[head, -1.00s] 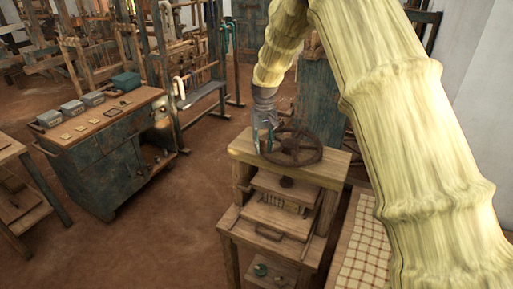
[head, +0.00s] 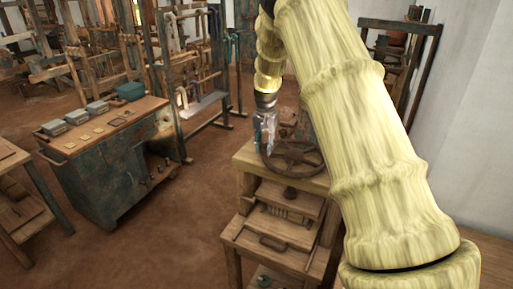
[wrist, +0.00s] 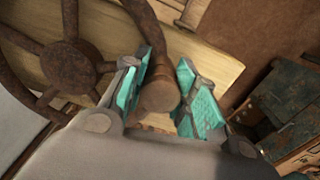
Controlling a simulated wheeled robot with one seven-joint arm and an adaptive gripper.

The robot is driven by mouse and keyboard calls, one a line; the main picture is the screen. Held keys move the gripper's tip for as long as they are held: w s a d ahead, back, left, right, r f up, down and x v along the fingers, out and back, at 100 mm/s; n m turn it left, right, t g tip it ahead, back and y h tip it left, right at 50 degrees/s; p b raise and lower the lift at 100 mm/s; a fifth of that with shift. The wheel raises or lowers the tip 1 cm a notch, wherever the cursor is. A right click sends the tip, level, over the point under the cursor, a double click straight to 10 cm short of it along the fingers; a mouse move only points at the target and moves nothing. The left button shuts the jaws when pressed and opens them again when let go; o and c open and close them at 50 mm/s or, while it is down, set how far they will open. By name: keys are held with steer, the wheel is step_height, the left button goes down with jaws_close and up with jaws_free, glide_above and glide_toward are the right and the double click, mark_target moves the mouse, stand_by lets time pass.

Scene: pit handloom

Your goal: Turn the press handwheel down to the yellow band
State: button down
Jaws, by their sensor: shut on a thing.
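The press handwheel (head: 292,154) is a dark, rusty spoked wheel lying flat on top of the wooden press (head: 243,158). My gripper (head: 266,146) points down at the wheel's left rim. In the wrist view the handwheel (wrist: 68,64) fills the upper left, with its hub and spokes showing. A brown cylindrical handle (wrist: 158,97) at its rim sits between the teal pads of my gripper (wrist: 168,98). My gripper is shut on this handle. I cannot make out a yellow band in either view.
A blue-green cabinet (head: 105,165) with small boxes on top stands to the left. Wooden loom frames (head: 150,50) fill the back. Open brown floor (head: 180,220) lies between cabinet and press. A pale wall (head: 470,130) is at the right, partly behind my arm.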

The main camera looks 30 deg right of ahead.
steer(key=shift+d, duration=0.1)
steer(key=c, duration=1.2)
jaws_free()
steer(key=shift+o, duration=0.5)
steer(key=shift+s, duration=0.1)
steer(key=shift+r, duration=0.25)
step_height(320, 180, up, 12)
steer(key=shift+f, duration=0.25)
